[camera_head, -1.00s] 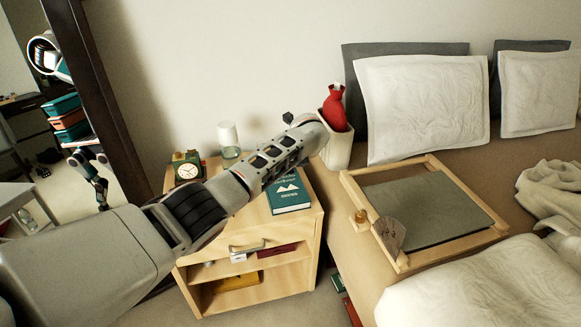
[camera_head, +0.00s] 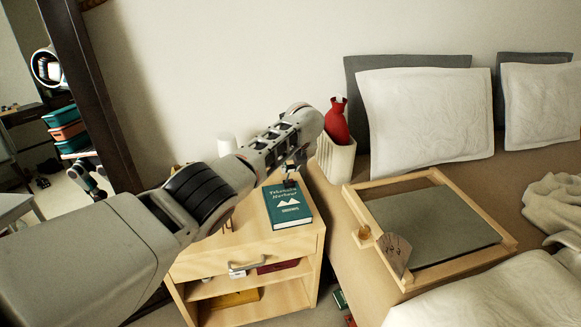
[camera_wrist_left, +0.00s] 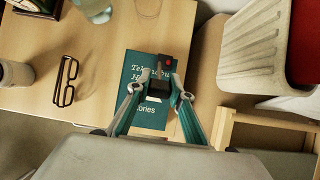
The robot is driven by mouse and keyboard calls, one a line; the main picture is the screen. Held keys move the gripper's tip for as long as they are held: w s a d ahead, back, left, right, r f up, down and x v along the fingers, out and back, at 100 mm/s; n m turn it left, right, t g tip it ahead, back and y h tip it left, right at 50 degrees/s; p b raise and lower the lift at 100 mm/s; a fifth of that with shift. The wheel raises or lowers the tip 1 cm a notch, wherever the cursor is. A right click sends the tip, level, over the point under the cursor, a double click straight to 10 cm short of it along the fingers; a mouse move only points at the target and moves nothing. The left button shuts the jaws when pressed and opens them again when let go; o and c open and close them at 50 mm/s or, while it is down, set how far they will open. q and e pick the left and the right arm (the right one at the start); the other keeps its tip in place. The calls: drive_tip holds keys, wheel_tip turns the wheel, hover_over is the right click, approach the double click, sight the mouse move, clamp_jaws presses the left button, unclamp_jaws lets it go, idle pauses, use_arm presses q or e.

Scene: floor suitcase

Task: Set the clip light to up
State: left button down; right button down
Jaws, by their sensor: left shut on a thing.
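The clip light (camera_wrist_left: 166,63), a small black piece with a red dot, is between my left gripper's (camera_wrist_left: 161,80) fingertips in the left wrist view. My left gripper is shut on it, over the teal book (camera_wrist_left: 146,66) on the wooden nightstand (camera_wrist_left: 108,55). In the head view the gripper (camera_head: 292,172) shows small and dark below my wrist, at the book's (camera_head: 287,206) far edge. I cannot tell whether the clip touches the book. The fingers hide the clip's lower part. My right gripper is not in view.
Glasses (camera_wrist_left: 66,80) and a cup (camera_wrist_left: 15,73) stand left of the book. A framed mirror (camera_head: 90,95) is at far left.

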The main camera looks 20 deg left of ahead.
use_arm(q)
drive_tip(key=c, duration=1.8)
unclamp_jaws()
drive_tip(key=shift+f, duration=0.1)
drive_tip(key=shift+o, duration=0.2)
drive_tip(key=shift+s+d+r, duration=0.2)
drive_tip(key=shift+d+r, duration=0.05)
drive_tip(key=shift+r, duration=0.4)
drive_tip(key=v, duration=1)
drive_tip(key=shift+s+r, duration=0.15)
drive_tip(key=shift+r, duration=0.15)
